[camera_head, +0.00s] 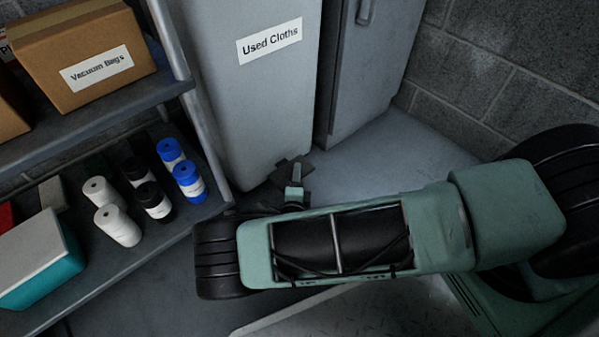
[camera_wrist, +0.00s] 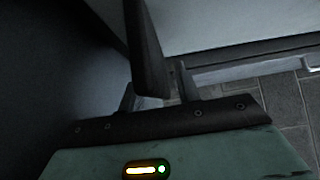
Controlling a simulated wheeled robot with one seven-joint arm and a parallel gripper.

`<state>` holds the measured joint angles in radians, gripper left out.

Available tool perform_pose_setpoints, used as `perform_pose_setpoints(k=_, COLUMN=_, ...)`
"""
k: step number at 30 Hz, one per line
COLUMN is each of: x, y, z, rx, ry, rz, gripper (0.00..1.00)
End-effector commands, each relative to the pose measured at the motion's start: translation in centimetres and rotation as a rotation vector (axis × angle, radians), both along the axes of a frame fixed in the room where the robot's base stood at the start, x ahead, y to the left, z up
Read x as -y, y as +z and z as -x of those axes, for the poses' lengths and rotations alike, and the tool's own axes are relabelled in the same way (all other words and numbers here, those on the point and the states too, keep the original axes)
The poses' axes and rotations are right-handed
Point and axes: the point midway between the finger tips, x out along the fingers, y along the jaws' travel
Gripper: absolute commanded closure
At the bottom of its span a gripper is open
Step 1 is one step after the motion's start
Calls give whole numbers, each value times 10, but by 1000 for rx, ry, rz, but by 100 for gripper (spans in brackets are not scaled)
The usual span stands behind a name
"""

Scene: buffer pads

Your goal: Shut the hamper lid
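The hamper (camera_head: 250,100) is a tall grey bin with a white "Used Cloths" label (camera_head: 270,41). Its top and lid lie outside the head view, so I cannot tell how the lid stands. My gripper (camera_head: 293,170) is low in front of the hamper's lower right corner, small and partly hidden by my arm. In the wrist view, a dark bar stands up in front of my gripper (camera_wrist: 157,92); I cannot tell whether it is a finger or part of something else. Whether the fingers are apart or closed is unclear.
A shelf (camera_head: 100,117) at left holds a "Vacuum Bags" box (camera_head: 85,55), several bottles (camera_head: 117,226) and a teal-and-white box (camera_head: 40,260). A grey cabinet (camera_head: 362,75) stands right of the hamper. Block wall (camera_head: 505,75) closes the right side. Some floor (camera_head: 400,150) is bare before the cabinet.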

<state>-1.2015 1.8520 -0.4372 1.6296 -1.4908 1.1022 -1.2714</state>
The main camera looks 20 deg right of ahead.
Motion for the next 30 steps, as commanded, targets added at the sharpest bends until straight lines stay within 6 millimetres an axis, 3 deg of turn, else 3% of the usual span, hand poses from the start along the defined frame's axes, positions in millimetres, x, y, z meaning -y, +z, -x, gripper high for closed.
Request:
perform_pose_setpoints(k=3, x=0, y=0, z=0, rx=0, ry=0, rz=0, gripper=70)
perform_pose_setpoints(k=6, x=0, y=0, z=0, rx=0, ry=0, rz=0, gripper=98)
perform_pose_setpoints(k=7, x=0, y=0, z=0, rx=0, ry=0, rz=0, gripper=100)
perform_pose_setpoints(k=18, x=0, y=-12, z=0, rx=94, ry=1, rz=-28, gripper=100)
perform_pose_setpoints(k=26, x=0, y=-10, z=0, rx=110, ry=1, rz=-36, gripper=100)
perform_pose_setpoints(k=27, x=0, y=-10, z=0, rx=109, ry=1, rz=-36, gripper=84)
perform_pose_setpoints(k=28, x=0, y=-10, z=0, rx=109, ry=1, rz=-36, gripper=75)
perform_pose_setpoints(k=29, x=0, y=-10, z=0, rx=109, ry=1, rz=-36, gripper=67)
perform_pose_setpoints(k=30, x=0, y=-10, z=0, rx=109, ry=0, rz=-36, gripper=67)
